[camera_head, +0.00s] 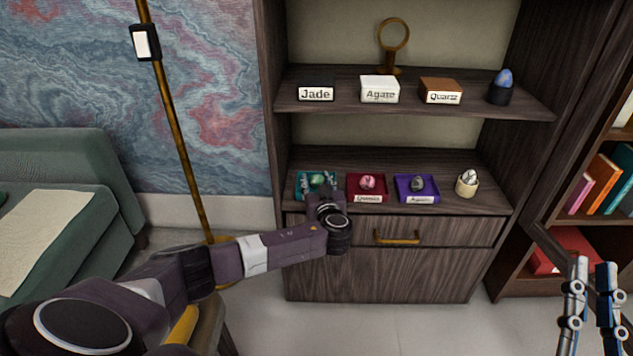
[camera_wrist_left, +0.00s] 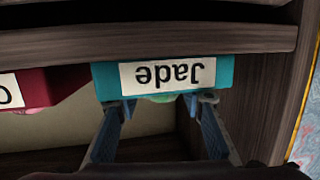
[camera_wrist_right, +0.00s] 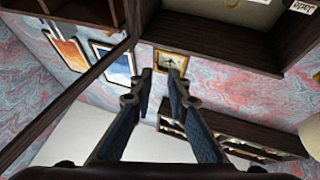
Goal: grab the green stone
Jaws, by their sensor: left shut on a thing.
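The green stone (camera_head: 317,180) sits at the teal tray (camera_head: 301,193) on the lower shelf, at its left end. In the left wrist view the picture is upside down; the tray's front (camera_wrist_left: 222,76) carries a "Jade" label, and a sliver of the green stone (camera_wrist_left: 160,98) shows past it. My left gripper (camera_wrist_left: 160,107) is shut on the green stone, one finger at each side, close against the tray. The head view also shows my left gripper (camera_head: 322,192), its fingers mostly hidden. My right gripper (camera_wrist_right: 161,74) is empty, with a narrow gap between its fingers, away at the lower right.
A red tray (camera_head: 367,198) and a purple tray (camera_head: 402,198), each with a stone, stand to the right, then a pale cup (camera_head: 466,188) with a stone. The upper shelf (camera_head: 330,107) is above my left gripper. A drawer handle (camera_head: 396,238) is below.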

